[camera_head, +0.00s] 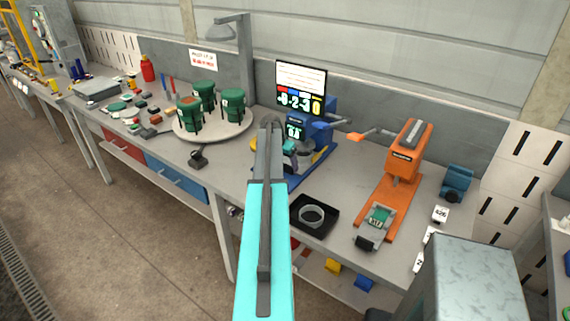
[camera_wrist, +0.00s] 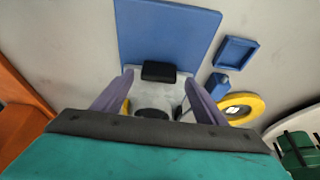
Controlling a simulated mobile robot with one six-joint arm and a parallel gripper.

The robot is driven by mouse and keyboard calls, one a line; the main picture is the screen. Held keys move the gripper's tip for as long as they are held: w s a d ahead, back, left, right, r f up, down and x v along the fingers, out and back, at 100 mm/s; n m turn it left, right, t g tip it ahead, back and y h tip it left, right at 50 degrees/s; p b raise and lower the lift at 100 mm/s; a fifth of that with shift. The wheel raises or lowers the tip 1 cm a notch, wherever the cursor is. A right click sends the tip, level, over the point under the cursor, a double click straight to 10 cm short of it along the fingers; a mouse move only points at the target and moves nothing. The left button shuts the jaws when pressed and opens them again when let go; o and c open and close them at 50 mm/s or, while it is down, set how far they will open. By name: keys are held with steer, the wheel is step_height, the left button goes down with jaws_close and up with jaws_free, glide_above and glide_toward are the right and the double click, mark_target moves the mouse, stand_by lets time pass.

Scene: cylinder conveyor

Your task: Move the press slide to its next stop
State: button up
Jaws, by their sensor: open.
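The blue press (camera_head: 322,112) stands mid-bench with a blue base plate, which also fills the top centre of the wrist view (camera_wrist: 167,32). A light grey slide (camera_wrist: 175,88) with a black block (camera_wrist: 158,71) at its end lies at the plate's near edge. A dark round part (camera_wrist: 152,114) shows on the slide. My gripper (camera_wrist: 157,80) is open, its two purple fingers on either side of the slide and black block. I cannot tell whether they touch. In the head view my gripper (camera_head: 290,147) is at the press, partly hidden by my arm.
An orange press (camera_head: 404,160) with a green-topped carriage (camera_head: 380,217) stands to the right. A black tray (camera_head: 327,228) with a ring lies at the front edge. A round plate (camera_head: 247,124) with green fixtures is left. A yellow ring (camera_wrist: 246,106) lies beside the blue base.

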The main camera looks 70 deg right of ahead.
steer(key=shift+d+f, duration=0.15)
steer(key=shift+f, duration=0.25)
steer(key=shift+c, duration=0.5)
